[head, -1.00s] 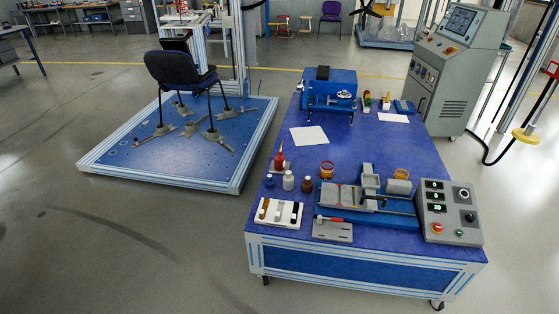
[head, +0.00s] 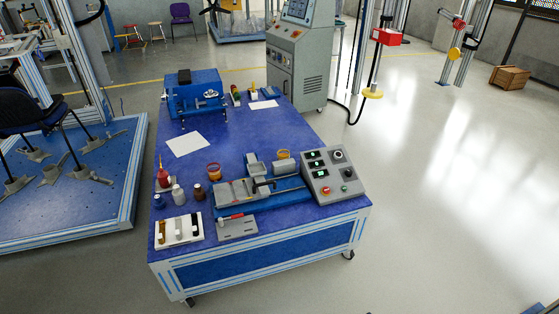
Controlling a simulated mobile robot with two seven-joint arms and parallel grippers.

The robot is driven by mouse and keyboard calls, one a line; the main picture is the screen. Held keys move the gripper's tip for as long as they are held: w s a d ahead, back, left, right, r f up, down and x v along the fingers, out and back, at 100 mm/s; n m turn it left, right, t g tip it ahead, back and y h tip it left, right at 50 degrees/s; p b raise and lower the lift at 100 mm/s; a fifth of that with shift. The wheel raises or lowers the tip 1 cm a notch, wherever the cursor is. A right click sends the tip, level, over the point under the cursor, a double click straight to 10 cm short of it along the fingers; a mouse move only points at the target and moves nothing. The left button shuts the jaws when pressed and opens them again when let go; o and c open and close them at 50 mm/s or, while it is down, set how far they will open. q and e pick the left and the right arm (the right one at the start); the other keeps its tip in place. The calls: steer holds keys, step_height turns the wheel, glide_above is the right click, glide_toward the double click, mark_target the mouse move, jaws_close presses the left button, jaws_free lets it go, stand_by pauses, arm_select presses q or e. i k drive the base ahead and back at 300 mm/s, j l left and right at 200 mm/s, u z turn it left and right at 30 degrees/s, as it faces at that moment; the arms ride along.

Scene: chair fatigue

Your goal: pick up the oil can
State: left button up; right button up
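The oil can appears to be the small red can with a thin upright spout (head: 164,181). It stands upright at the left side of the blue worktable (head: 227,140) in the head view. A blue-topped small bottle, a white bottle (head: 178,194) and a brown bottle (head: 199,192) stand close in front and to the right of it. The can's lower part is partly hidden by these. Neither of my grippers shows in the head view.
A white tray (head: 157,240) with small parts lies at the table's front left. A grey fixture (head: 243,192) and control box (head: 334,175) fill the front right. A chair test platform (head: 115,200) stands left of the table.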

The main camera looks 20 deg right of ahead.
mark_target(163, 176)
steer(key=z, duration=0.55)
steer(key=i+j+z, duration=0.15)
steer(key=j+z, duration=0.5)
steer(key=j, duration=0.2)
steer(key=j+z, duration=0.5)
steer(key=j, duration=2.35)
steer(key=k+j, duration=0.1)
steer(key=j, duration=0.95)
